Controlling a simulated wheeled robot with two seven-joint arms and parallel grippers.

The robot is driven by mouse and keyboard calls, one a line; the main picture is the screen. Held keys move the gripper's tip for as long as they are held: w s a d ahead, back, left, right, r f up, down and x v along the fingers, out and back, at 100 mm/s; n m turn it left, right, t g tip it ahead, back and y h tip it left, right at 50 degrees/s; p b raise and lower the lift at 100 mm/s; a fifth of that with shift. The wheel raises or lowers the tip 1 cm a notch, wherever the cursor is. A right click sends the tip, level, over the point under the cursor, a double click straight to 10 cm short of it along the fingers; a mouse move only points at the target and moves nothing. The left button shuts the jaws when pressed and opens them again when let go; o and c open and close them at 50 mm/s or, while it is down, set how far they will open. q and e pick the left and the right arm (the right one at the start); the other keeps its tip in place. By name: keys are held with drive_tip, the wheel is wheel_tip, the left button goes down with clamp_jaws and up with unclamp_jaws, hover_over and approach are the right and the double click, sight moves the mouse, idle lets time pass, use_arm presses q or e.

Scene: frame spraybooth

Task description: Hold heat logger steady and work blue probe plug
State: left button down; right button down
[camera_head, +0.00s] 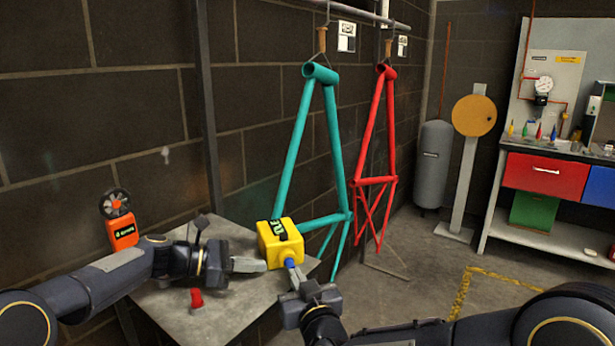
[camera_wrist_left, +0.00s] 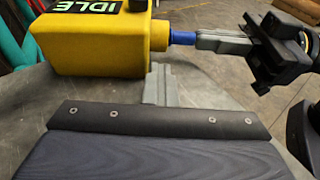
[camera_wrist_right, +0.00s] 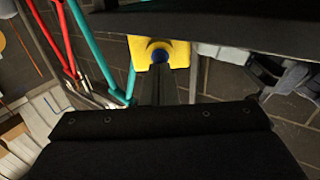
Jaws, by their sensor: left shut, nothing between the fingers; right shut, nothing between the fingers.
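The heat logger is a yellow box (camera_head: 279,246) on the grey table; its dark display reads IDLE in the left wrist view (camera_wrist_left: 95,45). The blue probe plug (camera_head: 290,263) sticks out of one face and also shows in the left wrist view (camera_wrist_left: 182,38) and right wrist view (camera_wrist_right: 159,56). My left gripper (camera_head: 262,266) is shut and empty close beside the box; contact is unclear. My right gripper (camera_head: 292,271) is shut, its tips at the plug's outer end with nothing between them. Its fingers partly hide the plug in the right wrist view.
An orange device with a small fan (camera_head: 121,231) stands at the table's back left. A red object (camera_head: 196,298) lies near the table's front. Teal (camera_head: 291,150) and red (camera_head: 370,150) bicycle frames hang just behind the table. A workbench (camera_head: 540,165) stands far right.

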drive_tip(key=v, duration=1.5)
drive_tip(key=shift+s+d, duration=0.2)
use_arm(q)
drive_tip(key=c, duration=2.2)
unclamp_jaws()
drive_tip(key=c, duration=1.7)
unclamp_jaws()
drive_tip(key=v, duration=1.2)
drive_tip(key=shift+a, duration=0.1)
use_arm(e)
drive_tip(key=shift+a, duration=0.1)
